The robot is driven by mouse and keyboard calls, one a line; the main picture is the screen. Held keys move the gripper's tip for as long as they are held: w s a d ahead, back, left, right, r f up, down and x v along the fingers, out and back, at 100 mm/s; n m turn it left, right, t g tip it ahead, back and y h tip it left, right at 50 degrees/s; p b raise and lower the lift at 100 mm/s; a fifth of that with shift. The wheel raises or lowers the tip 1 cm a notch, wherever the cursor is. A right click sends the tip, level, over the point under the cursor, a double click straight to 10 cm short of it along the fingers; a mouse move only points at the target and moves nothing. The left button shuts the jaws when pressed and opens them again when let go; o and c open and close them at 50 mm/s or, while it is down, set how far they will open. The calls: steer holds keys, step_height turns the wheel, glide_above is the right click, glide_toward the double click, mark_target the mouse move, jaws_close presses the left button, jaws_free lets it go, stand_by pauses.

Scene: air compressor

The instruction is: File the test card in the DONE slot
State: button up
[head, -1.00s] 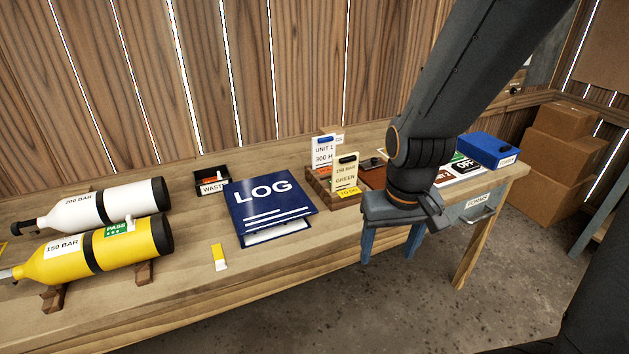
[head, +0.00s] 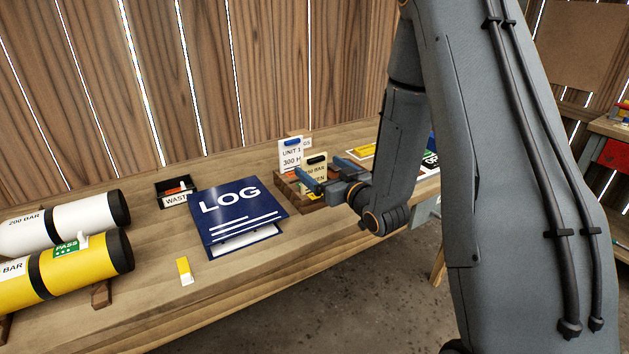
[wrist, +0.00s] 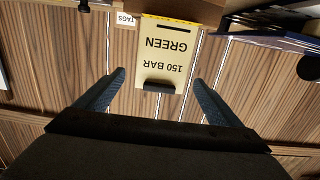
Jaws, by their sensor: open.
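The test card (head: 317,171) is cream with a dark grip on its top edge. It stands upright in the wooden card rack (head: 287,186), partly hidden by my gripper in the head view. In the wrist view the card (wrist: 167,60) reads "150 BAR GREEN" upside down. My gripper (head: 328,174) is open and level with the card. In the wrist view its fingers (wrist: 160,88) are on either side of the card's grip, with a gap on both sides. I cannot make out a DONE label.
A white "UNIT 1" card (head: 291,156) with a blue grip stands behind the test card. The blue LOG folder (head: 238,212) lies left of the rack. A waste box (head: 176,193), a yellow-white strip (head: 184,270) and a yellow cylinder (head: 85,265) lie farther left.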

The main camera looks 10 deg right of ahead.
steer(key=shift+w+a+r+t+y, duration=0.15)
steer(key=shift+w+a, duration=0.05)
steer(key=shift+w, duration=0.3)
steer(key=shift+w+a+r+t+y, duration=0.1)
steer(key=shift+w+a+t+y, duration=0.1)
steer(key=shift+w, duration=0.3)
steer(key=p+x, duration=0.2)
steer(key=x, duration=0.3)
steer(key=shift+w+f, duration=0.1)
steer(key=shift+w, duration=0.25)
steer(key=shift+c, duration=0.2)
steer(key=c, duration=1.3)
